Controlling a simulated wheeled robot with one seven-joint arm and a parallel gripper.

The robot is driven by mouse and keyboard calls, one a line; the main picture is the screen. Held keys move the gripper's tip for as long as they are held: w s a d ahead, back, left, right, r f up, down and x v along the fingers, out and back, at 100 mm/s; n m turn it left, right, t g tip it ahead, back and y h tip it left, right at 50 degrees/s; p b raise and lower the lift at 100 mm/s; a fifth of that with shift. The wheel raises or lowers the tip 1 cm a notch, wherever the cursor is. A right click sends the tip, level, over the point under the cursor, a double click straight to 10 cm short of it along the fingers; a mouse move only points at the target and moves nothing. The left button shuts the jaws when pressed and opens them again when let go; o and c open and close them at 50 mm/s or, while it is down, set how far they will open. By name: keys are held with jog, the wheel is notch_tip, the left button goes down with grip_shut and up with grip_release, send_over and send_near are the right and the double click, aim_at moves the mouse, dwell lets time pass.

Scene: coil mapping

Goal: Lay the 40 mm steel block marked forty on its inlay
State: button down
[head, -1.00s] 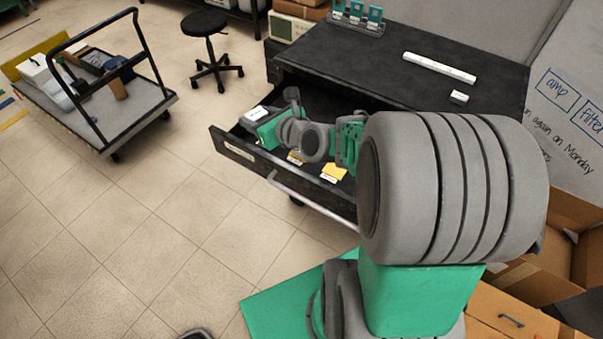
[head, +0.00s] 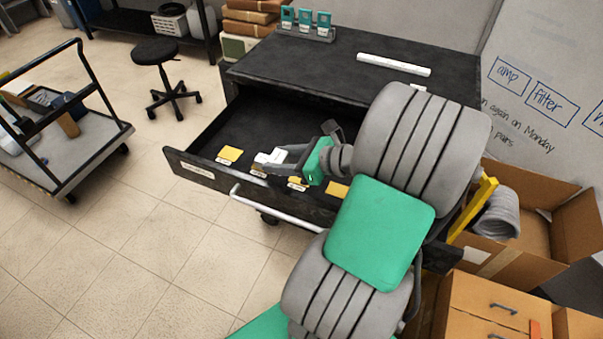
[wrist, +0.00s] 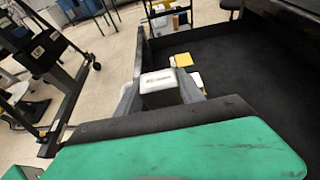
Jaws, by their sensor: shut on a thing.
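My gripper (head: 273,158) is over the open black drawer (head: 215,141), toward its front. It is shut on a white-topped block (wrist: 158,80), which sits between the two grey fingers in the wrist view; it also shows as a pale shape in the head view (head: 268,156). Its dark marking is too small to read. Yellow inlays lie along the drawer front: one at the left (head: 230,154), one at the centre (head: 297,183) and one at the right (head: 337,190). Another is partly hidden under the gripper. I cannot tell whether the block touches the drawer floor.
The drawer's front wall and handle rail (head: 275,210) stand close to the gripper. A long white strip (head: 393,65) and a teal-topped rack (head: 305,27) are on the bench top. A cart (head: 85,150) and a stool (head: 157,52) stand left. Open cardboard boxes (head: 535,205) are at right.

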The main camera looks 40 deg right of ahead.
jog(key=d+f, duration=0.4)
jog(key=w+d+f, duration=0.1)
jog(key=d+f, duration=0.1)
jog(key=d, duration=0.1)
jog(key=shift+f+b, duration=0.25)
jog(key=shift+b, duration=0.05)
jog(key=shift+w+d+f, duration=0.1)
jog(key=shift+d+f, duration=0.1)
jog(key=shift+f, duration=1.75)
jog(key=c, duration=0.7)
grip_release()
jog(key=shift+r, duration=0.15)
jog(key=v, duration=1.2)
